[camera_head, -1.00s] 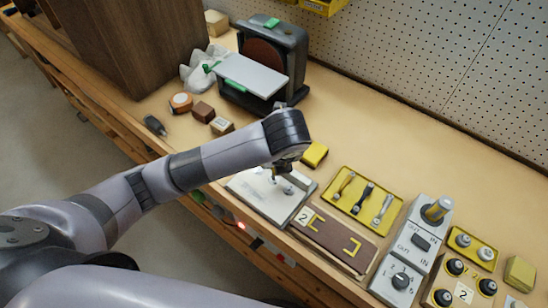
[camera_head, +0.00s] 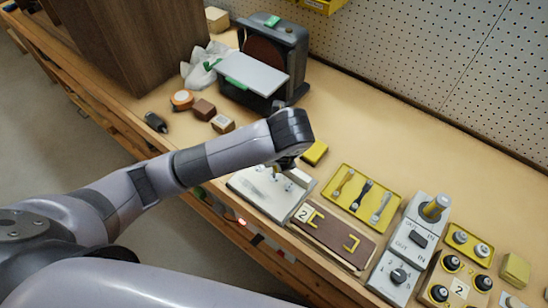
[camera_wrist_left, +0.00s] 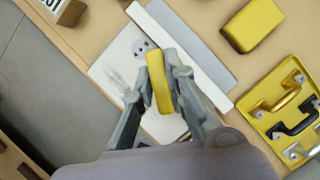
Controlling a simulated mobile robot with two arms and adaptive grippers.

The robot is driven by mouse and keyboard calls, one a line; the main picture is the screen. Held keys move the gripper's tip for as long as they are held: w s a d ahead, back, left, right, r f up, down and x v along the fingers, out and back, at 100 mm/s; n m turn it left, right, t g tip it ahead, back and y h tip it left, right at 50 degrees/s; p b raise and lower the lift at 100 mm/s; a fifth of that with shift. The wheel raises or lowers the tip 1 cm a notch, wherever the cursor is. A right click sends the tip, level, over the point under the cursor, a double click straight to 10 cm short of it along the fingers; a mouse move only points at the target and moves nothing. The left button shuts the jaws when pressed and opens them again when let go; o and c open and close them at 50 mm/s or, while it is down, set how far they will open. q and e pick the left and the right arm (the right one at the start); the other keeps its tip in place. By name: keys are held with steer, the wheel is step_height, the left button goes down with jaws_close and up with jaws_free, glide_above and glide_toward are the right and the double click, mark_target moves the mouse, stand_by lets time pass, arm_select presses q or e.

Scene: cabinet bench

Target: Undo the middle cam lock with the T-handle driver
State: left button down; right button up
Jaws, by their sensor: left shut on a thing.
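My left gripper (camera_wrist_left: 160,92) is shut on a yellow bar-shaped handle (camera_wrist_left: 160,83), seemingly that of the T-handle driver, with a finger on each side. The handle's lower end is hidden. In the head view my left gripper (camera_head: 284,163) is over the white panel (camera_head: 258,200), and its own wrist hides the handle. A round silver fitting (camera_wrist_left: 142,46) sits on the panel just beyond the handle in the wrist view. Small fittings also show on the panel in the head view; which is the middle cam lock is unclear. My right gripper is out of view.
A grey strip (camera_wrist_left: 185,45) runs along the panel's far side. A yellow block (camera_head: 315,152) lies behind it. A yellow tray with handles (camera_head: 350,211), a brown board (camera_head: 331,240) and a switch box (camera_head: 404,262) stand to the right. Bench behind the tray is clear.

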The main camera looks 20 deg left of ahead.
arm_select(q)
steer(key=shift+r+n+p, duration=0.1)
steer(key=shift+n+p, duration=0.3)
steer(key=shift+p, duration=0.25)
steer(key=shift+n+g+y+p, duration=0.6)
steer(key=shift+n+p, duration=1)
steer(key=shift+p, duration=0.25)
steer(key=shift+n, duration=0.3)
steer(key=shift+f, duration=0.2)
